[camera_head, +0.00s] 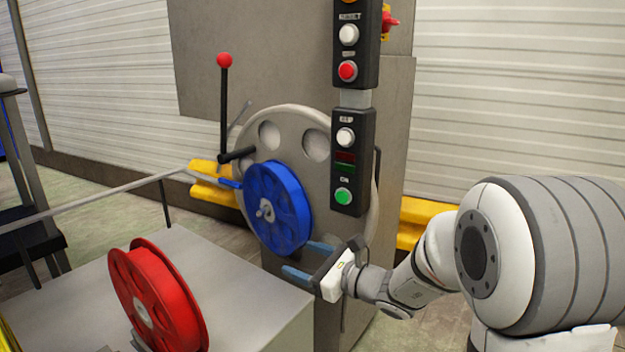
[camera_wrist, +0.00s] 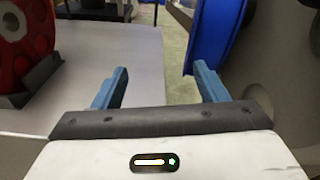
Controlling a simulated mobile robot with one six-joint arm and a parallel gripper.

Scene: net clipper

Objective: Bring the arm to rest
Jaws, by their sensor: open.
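My gripper (camera_head: 308,262) is open and empty, with its two blue fingers apart. It is in front of the grey machine, just below and right of the blue reel (camera_head: 277,208), which is mounted on the machine's round plate (camera_head: 318,150). In the wrist view, the fingers of my gripper (camera_wrist: 160,88) have nothing between them. The blue reel (camera_wrist: 212,35) shows beyond the right finger there, and I cannot tell whether they touch. My arm reaches in from the right in the head view.
A red reel (camera_head: 157,298) stands on the grey table (camera_head: 235,285) at lower left; it also shows in the wrist view (camera_wrist: 25,45). A lever with a red knob (camera_head: 224,60) and a button panel (camera_head: 353,160) are on the machine. Yellow guards (camera_head: 420,212) flank it.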

